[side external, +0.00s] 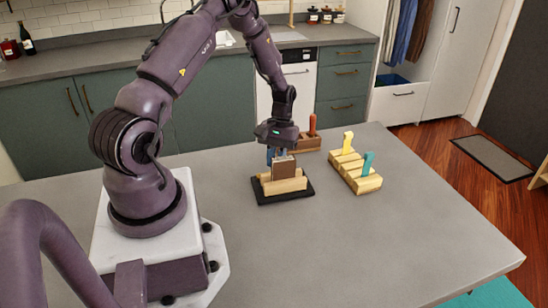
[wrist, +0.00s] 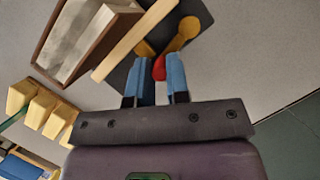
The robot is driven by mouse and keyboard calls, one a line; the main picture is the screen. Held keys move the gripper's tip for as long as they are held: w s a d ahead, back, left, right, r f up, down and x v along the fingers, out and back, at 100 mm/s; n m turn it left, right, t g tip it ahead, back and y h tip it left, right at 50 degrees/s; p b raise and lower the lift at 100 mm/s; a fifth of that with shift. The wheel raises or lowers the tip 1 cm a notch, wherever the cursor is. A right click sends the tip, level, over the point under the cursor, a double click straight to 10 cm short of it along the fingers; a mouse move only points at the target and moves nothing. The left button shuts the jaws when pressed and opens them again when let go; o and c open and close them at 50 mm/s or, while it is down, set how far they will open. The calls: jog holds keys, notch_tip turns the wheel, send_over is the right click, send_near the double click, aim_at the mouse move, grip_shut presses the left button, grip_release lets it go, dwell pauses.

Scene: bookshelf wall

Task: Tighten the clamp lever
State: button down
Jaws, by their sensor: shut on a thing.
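The clamp stands on a black base (side external: 306,192) on the grey table, with light wooden blocks (side external: 285,185) and a brown upright piece (side external: 285,168) held among them. In the wrist view the black base (wrist: 122,62) carries a light wooden bar (wrist: 132,40) and an ochre, round-ended piece (wrist: 183,36). A red lever tip (wrist: 159,68) shows between the blue fingers of my gripper (wrist: 157,82). My gripper (side external: 276,153) points down behind the brown piece, shut on the red lever tip. Its fingertips are partly hidden in the side view.
A wooden rack (side external: 352,168) with a yellow and a teal handle stands to the right. Behind the clamp is a wooden holder (side external: 305,143) with an orange-red handle (side external: 312,124). The table's front right is clear. A brown-sided block (wrist: 95,35) shows close in the wrist view.

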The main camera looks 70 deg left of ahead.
jog(key=shift+d+m, duration=0.1)
jog(key=shift+m, duration=0.3)
jog(key=c, duration=1.2)
grip_release()
jog(key=shift+o, duration=0.5)
jog(key=shift+w+d, duration=0.1)
jog(key=shift+d, duration=0.05)
